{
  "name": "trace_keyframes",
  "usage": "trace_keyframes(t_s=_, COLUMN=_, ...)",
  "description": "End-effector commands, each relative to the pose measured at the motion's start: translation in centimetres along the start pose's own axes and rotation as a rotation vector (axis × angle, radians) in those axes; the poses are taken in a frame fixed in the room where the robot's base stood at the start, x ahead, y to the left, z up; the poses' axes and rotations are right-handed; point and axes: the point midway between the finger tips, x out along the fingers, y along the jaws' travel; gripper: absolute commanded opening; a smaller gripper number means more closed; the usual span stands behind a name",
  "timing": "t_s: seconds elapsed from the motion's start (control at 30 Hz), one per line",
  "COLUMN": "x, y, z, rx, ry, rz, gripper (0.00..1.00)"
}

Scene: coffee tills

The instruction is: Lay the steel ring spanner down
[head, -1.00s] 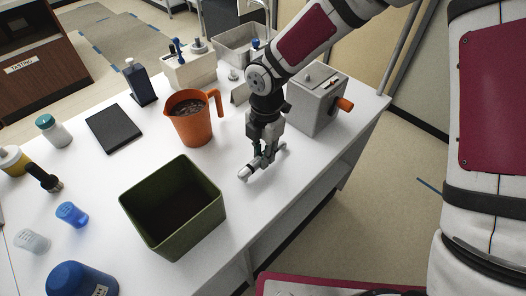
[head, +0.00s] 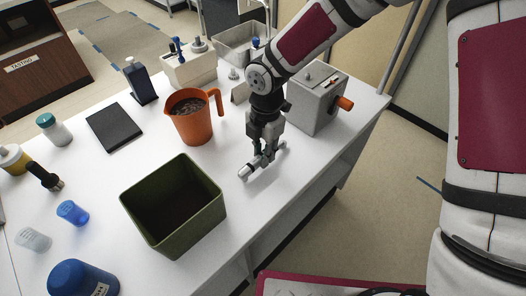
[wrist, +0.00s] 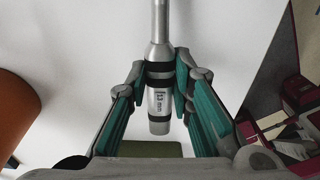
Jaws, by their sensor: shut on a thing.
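The steel ring spanner (head: 246,171) is held low over the white table, with bare tabletop around it. Whether it touches the surface I cannot tell. In the wrist view the steel spanner (wrist: 160,100) shows a thin shaft, black bands and a "13 mm" mark; its far end runs out of the picture at the top. My gripper (head: 264,158) points down and is shut on the banded handle. In the wrist view my gripper's teal-padded fingers (wrist: 162,82) press on it from both sides.
An olive-green bin (head: 208,212) stands left in front of my gripper, and an orange jug (head: 193,128) behind to the left. A grey box with an orange knob (head: 318,100) stands behind right. The white table (head: 262,205) is clear near its right edge.

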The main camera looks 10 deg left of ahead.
Motion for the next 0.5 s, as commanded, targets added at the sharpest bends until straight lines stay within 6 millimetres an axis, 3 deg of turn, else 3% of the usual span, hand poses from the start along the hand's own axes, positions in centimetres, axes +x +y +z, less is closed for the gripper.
trace_keyframes(t_s=0.5, x=0.5, y=0.02, z=0.03, rx=0.0, ry=0.0, rz=0.0, gripper=0.0)
